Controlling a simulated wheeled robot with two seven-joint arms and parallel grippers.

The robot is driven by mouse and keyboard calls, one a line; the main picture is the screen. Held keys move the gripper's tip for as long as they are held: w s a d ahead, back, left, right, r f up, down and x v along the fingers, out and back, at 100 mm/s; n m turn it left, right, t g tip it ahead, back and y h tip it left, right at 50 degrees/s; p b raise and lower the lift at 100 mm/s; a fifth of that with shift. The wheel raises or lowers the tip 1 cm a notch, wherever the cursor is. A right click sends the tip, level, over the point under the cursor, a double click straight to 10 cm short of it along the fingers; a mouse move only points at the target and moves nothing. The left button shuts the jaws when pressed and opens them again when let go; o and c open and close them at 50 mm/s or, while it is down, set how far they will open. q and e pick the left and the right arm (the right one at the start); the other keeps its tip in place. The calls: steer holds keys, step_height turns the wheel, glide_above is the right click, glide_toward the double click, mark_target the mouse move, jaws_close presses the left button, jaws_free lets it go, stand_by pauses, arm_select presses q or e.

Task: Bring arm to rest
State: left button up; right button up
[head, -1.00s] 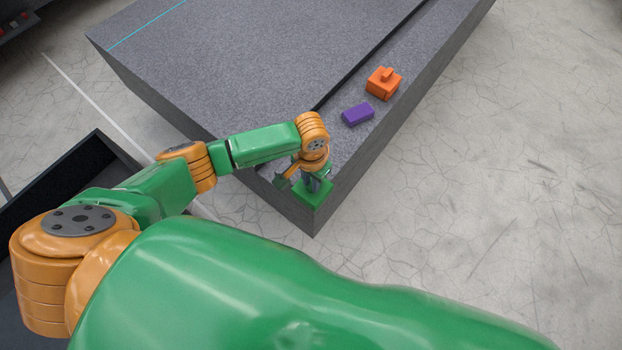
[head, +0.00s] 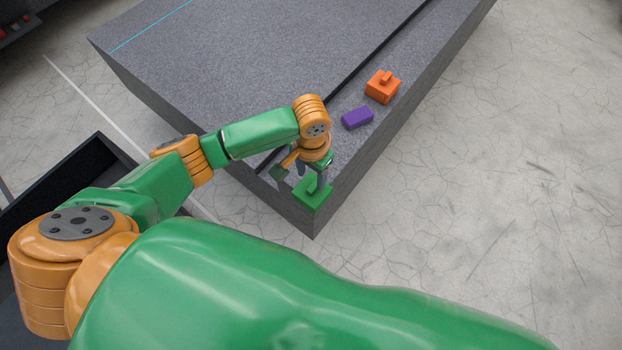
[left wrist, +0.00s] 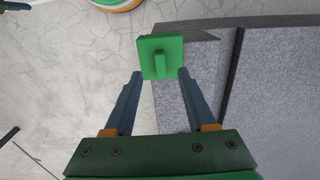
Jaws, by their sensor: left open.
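My left gripper (head: 311,180) is open, above the near corner of the granite bed (head: 220,70). Its two fingers (left wrist: 159,88) stand apart in the left wrist view, with nothing between them. A green block with a raised handle (head: 312,194) sits on the corner of the bed, just below the fingertips. In the left wrist view the green block (left wrist: 161,56) lies just beyond the fingertips. My right gripper is not in view.
A purple block (head: 357,117) and an orange block with a knob (head: 382,86) lie on the strip along the bed's right edge. A dark open bin (head: 98,160) stands at the left. Bare concrete floor (head: 510,180) lies to the right.

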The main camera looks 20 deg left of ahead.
arm_select(q)
steer(key=shift+r, duration=0.65)
